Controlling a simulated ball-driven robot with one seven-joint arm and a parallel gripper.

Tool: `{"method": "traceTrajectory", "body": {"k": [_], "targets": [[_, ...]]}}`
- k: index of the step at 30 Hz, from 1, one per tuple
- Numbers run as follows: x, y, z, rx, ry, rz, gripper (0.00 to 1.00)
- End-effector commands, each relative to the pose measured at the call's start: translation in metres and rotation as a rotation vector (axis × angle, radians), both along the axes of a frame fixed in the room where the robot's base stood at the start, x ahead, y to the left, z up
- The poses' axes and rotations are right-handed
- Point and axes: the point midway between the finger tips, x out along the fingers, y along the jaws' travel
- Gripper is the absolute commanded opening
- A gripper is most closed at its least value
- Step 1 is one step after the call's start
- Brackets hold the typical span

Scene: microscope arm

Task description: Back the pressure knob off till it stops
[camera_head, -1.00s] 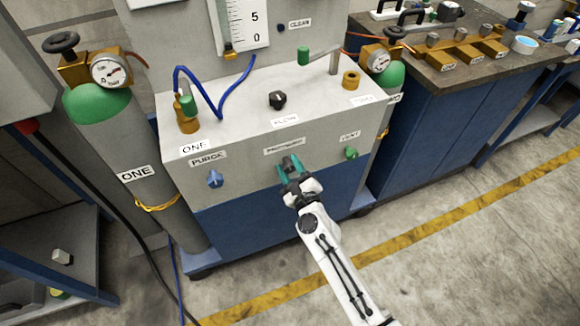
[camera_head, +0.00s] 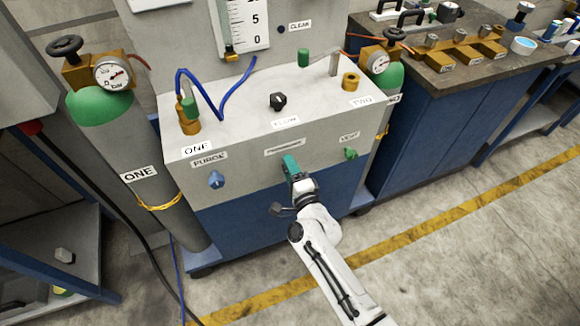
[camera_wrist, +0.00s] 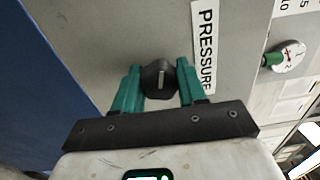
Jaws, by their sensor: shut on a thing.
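The pressure knob (camera_wrist: 159,78) is a dark round knob with a pale pointer line, on the grey front panel under the PRESSURE label (camera_wrist: 204,45). My gripper (camera_wrist: 158,84) has its two green fingers on either side of the knob and is shut on it in the wrist view. In the head view my gripper (camera_head: 291,166) is at the panel below the middle label (camera_head: 284,147), and it hides the knob. In the wrist view the pointer line runs roughly along the picture's vertical.
The blue purge knob (camera_head: 216,180) is left of my gripper. The green vent knob (camera_head: 350,154) is to its right. The flow knob (camera_head: 278,101) is on the top face. A gas cylinder (camera_head: 128,150) stands at left. Open floor lies in front.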

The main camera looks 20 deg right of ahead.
Motion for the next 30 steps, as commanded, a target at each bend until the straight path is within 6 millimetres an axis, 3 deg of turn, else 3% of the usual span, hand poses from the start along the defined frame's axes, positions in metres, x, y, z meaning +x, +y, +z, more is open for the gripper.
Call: {"method": "traceTrajectory", "body": {"k": [30], "targets": [[-0.0001,0.0030,-0.0025,-0.915,0.002,0.008,0.11]]}}
